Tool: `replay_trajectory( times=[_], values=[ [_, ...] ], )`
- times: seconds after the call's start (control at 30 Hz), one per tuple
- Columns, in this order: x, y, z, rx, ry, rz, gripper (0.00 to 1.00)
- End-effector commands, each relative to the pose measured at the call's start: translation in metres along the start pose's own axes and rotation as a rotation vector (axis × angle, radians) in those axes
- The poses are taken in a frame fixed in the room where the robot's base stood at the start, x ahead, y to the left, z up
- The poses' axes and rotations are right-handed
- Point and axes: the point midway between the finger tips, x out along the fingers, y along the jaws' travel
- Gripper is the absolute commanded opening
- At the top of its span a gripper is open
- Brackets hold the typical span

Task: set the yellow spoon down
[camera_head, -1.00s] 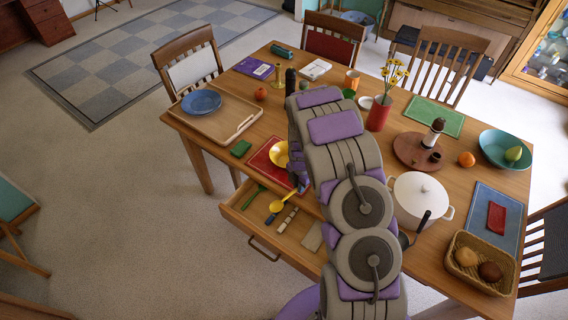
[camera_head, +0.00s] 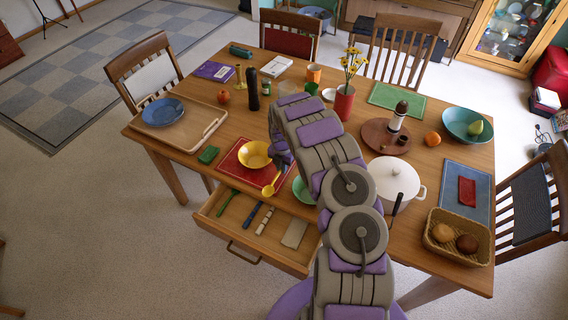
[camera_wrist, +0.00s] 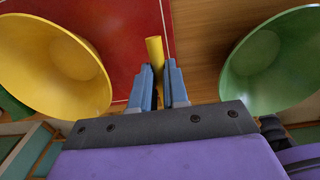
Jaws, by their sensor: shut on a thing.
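The yellow spoon (camera_head: 268,189) shows in the head view over the front edge of the red placemat (camera_head: 231,163), just in front of the yellow bowl (camera_head: 254,154). My gripper (camera_wrist: 159,84) is shut on the spoon; in the wrist view the spoon's yellow handle (camera_wrist: 155,48) sticks out between the blue fingers. The yellow bowl (camera_wrist: 50,65) is left of the fingers and a green bowl (camera_wrist: 272,65) is right. My arm hides part of the green bowl in the head view. I cannot tell whether the spoon touches the placemat.
The drawer (camera_head: 228,243) is open below, holding a green utensil (camera_head: 228,202), a blue-handled one (camera_head: 252,215) and a tan block (camera_head: 294,233). A white pot (camera_head: 393,180) stands right of my arm. A wooden tray (camera_head: 196,133) lies at left.

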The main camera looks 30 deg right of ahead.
Motion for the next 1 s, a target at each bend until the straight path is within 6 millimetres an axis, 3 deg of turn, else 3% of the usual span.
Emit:
replay_trajectory(
  times=[0.2,0.4,0.67,0.9,1.0],
  values=[
    [0.005,0.009,0.028,0.001,-0.004,0.003,0.0],
    [0.004,0.015,0.043,0.0,-0.006,0.0,0.0],
    [0.005,0.015,0.053,0.001,-0.003,0.001,0.0],
    [0.039,0.015,0.053,0.0,-0.003,0.0,0.0],
    [0.04,0.014,0.053,0.001,-0.004,0.001,0.0]
  ],
)
